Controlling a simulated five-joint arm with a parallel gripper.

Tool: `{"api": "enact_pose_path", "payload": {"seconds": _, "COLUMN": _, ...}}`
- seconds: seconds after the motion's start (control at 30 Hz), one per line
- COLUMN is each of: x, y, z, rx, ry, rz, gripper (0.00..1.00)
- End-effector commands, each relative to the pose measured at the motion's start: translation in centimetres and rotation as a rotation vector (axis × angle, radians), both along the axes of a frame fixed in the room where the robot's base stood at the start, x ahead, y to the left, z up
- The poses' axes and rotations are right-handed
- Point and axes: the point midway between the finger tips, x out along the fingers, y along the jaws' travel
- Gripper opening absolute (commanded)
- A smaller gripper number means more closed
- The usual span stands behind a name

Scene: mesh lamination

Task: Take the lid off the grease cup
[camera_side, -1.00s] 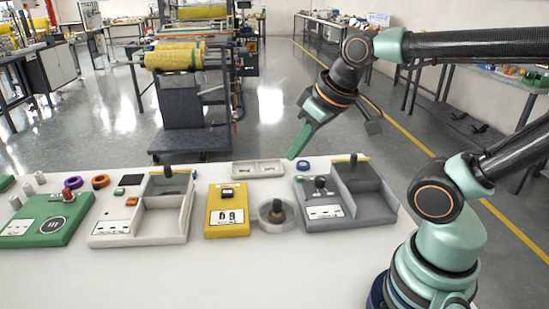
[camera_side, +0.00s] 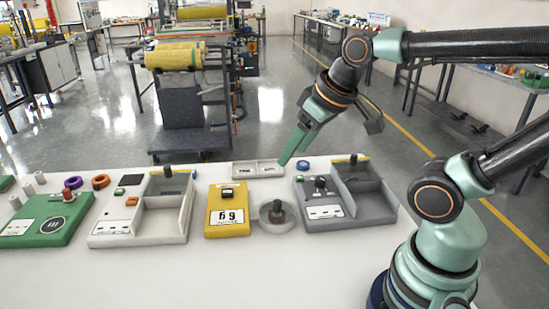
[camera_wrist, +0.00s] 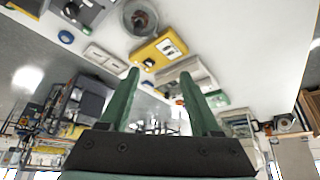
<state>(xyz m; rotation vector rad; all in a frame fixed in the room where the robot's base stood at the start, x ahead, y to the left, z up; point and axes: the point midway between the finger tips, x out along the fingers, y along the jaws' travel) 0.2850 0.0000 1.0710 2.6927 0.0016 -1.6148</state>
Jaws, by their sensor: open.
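A round grey cup (camera_side: 277,222), which I take for the grease cup, stands on the white table between the yellow box and the grey tray. A dark knob with a reddish part (camera_side: 277,207) rises from its middle, seemingly on the lid; the lid's edge cannot be made out. The cup also shows at the top of the wrist view (camera_wrist: 140,17). My gripper (camera_side: 283,161) hangs in the air above and behind the cup in the side view, apart from it. Its two green fingers are spread and empty in the wrist view (camera_wrist: 160,74).
A yellow box (camera_side: 228,222) stands left of the cup and a grey compartment tray (camera_side: 322,220) right of it. A small pale tray (camera_side: 258,170) and a blue ring (camera_side: 303,164) lie behind. A white tray (camera_side: 160,238) stands farther left. The table's front is clear.

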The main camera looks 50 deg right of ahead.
Motion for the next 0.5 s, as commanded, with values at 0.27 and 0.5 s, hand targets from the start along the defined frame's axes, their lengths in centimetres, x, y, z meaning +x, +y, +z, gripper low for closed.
{"api": "enact_pose_path", "payload": {"seconds": 0.27, "x": 2.0, "y": -1.3, "z": -0.9, "rx": -0.062, "ry": 0.118, "rz": 0.096, "gripper": 0.64}}
{"api": "enact_pose_path", "payload": {"seconds": 0.5, "x": 5.2, "y": -3.7, "z": -3.5, "rx": -0.121, "ry": 0.289, "rz": 0.27, "gripper": 0.64}}
